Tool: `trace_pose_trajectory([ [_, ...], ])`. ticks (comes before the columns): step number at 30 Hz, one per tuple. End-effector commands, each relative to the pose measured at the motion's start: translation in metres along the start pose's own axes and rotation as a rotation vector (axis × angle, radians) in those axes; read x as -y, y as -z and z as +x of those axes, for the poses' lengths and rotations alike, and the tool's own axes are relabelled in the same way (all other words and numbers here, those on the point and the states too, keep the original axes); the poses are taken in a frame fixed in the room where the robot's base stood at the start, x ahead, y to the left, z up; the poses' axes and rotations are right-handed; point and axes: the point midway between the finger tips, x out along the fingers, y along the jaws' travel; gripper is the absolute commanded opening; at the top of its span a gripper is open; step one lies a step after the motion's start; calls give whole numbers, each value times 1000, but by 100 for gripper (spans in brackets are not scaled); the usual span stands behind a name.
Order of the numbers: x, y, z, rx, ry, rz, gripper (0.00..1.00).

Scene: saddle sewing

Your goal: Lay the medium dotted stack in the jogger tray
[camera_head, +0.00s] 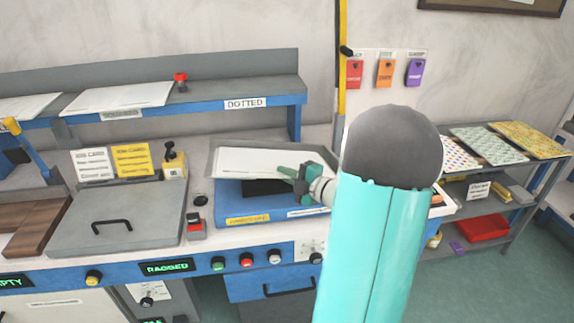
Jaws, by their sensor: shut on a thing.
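A white paper stack (250,160) is over the blue jogger tray (235,207) in the head view. My gripper (292,173), with green fingers, is shut on the right edge of this stack. The stack looks almost flat, with dark surface showing beneath its near edge. I cannot tell whether it touches the tray. No dots can be made out on its top. My teal arm hides the area right of the tray.
A blue shelf (205,110) labelled DOTTED holds white stacks (118,98) behind the bench. A grey lidded panel (118,218), a yellow block with a black knob (174,165) and a red button (195,225) stand left of the tray. A rack with patterned sheets (490,145) is at right.

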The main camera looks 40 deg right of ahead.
Motion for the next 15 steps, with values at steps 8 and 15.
trace_pose_trajectory([
  [8, 12, 1, 0, 0, -2, -1, 0],
  [15, 12, 1, 0, 0, -2, -1, 9],
])
